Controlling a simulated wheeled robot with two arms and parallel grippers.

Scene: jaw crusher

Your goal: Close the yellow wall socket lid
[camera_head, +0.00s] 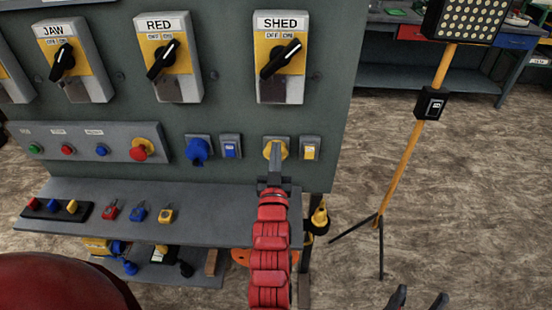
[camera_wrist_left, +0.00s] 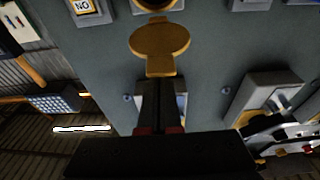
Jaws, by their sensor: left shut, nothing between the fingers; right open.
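The yellow wall socket (camera_head: 268,149) sits on the grey panel's lower row, and my left gripper covers part of it. In the left wrist view, its round yellow lid (camera_wrist_left: 160,42) stands open, off the dark round socket opening (camera_wrist_left: 157,4) at the top edge. A small tab on the lid points toward my left gripper (camera_wrist_left: 160,82). That gripper is shut and empty, its fingertips at or very near the tab; I cannot tell if they touch. It also shows in the head view (camera_head: 275,160). My right gripper (camera_head: 420,301) is open and empty at the bottom right.
A yellow switch (camera_head: 310,149) is right of the socket; a blue switch (camera_head: 230,147) and blue socket (camera_head: 199,151) are left. Rotary switches are above. A grey shelf (camera_head: 220,221) with small padlocks juts out below. A lamp stand (camera_head: 405,150) stands right.

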